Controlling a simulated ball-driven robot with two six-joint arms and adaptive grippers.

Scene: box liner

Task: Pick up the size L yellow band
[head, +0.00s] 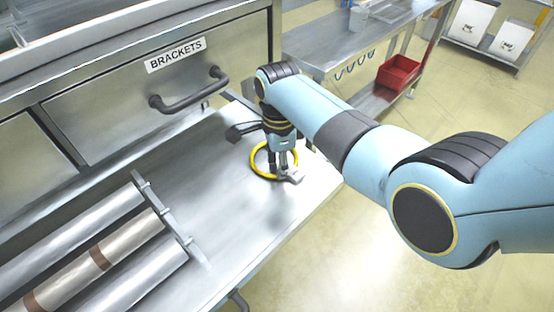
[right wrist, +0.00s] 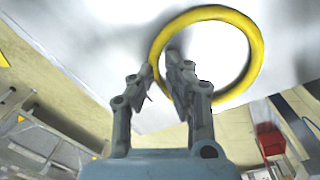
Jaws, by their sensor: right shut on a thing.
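The yellow band (head: 252,160) is a thin ring on or just above the bare metal surface below the BRACKETS drawer; I cannot tell if it touches. My right gripper (head: 283,168) points down at it and is shut on one side of the ring. In the right wrist view, the band (right wrist: 256,50) is a large yellow loop, and the fingertips (right wrist: 165,65) close on its left side. A small pale piece (head: 294,176) shows beside the fingertips in the head view; I cannot tell what it is. No size mark is readable. My left gripper is out of view.
A drawer marked BRACKETS (head: 165,80) with a dark handle (head: 190,97) stands behind the surface. Several rolls (head: 85,235) lie in a rack at the lower left. A steel table (head: 345,38) and a red bin (head: 398,72) stand farther back.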

